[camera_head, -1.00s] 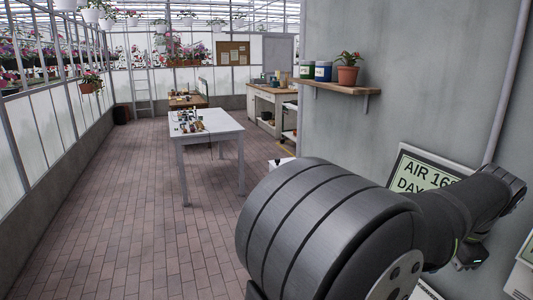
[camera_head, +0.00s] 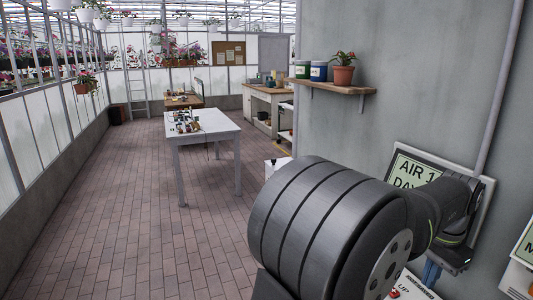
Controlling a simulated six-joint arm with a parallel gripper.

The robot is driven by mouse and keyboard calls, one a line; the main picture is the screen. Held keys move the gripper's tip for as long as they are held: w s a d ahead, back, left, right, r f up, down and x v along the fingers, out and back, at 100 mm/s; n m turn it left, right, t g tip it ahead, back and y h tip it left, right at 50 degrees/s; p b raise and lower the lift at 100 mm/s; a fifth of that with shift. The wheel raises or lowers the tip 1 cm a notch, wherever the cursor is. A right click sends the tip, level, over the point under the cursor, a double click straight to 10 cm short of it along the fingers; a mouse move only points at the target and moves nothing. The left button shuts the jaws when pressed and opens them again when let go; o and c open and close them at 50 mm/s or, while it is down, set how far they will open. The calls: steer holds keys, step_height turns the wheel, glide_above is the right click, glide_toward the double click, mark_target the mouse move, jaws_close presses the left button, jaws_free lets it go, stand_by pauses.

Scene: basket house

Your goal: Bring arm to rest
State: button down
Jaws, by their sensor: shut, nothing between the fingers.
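My arm is large and dark at the lower right of the head view, with its big rounded joint nearest the camera. Its far links reach right, in front of the wall-mounted display. I cannot make out my gripper or its fingers. A light green display (camera_head: 414,169) on the grey wall reads "AIR 1" and "DAY", and the arm covers its right and lower parts. A panel (camera_head: 415,288) marked "UP" with a red button shows partly beneath the arm.
A wooden shelf (camera_head: 345,89) with pots and a red-flowered plant (camera_head: 344,68) juts from the grey wall. A white table (camera_head: 205,133) with small items stands on the brick floor (camera_head: 125,215). The floor left of my arm is clear.

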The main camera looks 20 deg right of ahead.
step_height(320, 180, up, 8)
stand_by(0.5)
steer(key=shift+c, duration=2.1)
jaws_free()
steer(key=shift+f, duration=0.15)
steer(key=o, duration=0.3)
steer(key=shift+s+d+f, duration=0.1)
steer(key=shift+s+f, duration=0.1)
steer(key=shift+s, duration=0.05)
steer(key=shift+o, duration=0.6)
steer(key=s+f+h, duration=0.1)
steer(key=s+d+f+h, duration=0.1)
steer(key=h, duration=0.1)
steer(key=s+f+h, duration=0.1)
steer(key=s, duration=0.1)
steer(key=shift+d+f+t+h, duration=0.2)
steer(key=shift+d+t+h, duration=0.1)
steer(key=shift+d+t, duration=0.1)
steer(key=s+a+r+h, duration=0.1)
steer(key=s+a+h, duration=1)
steer(key=a+h, duration=0.2)
steer(key=d, duration=1)
steer(key=shift+g, duration=0.4)
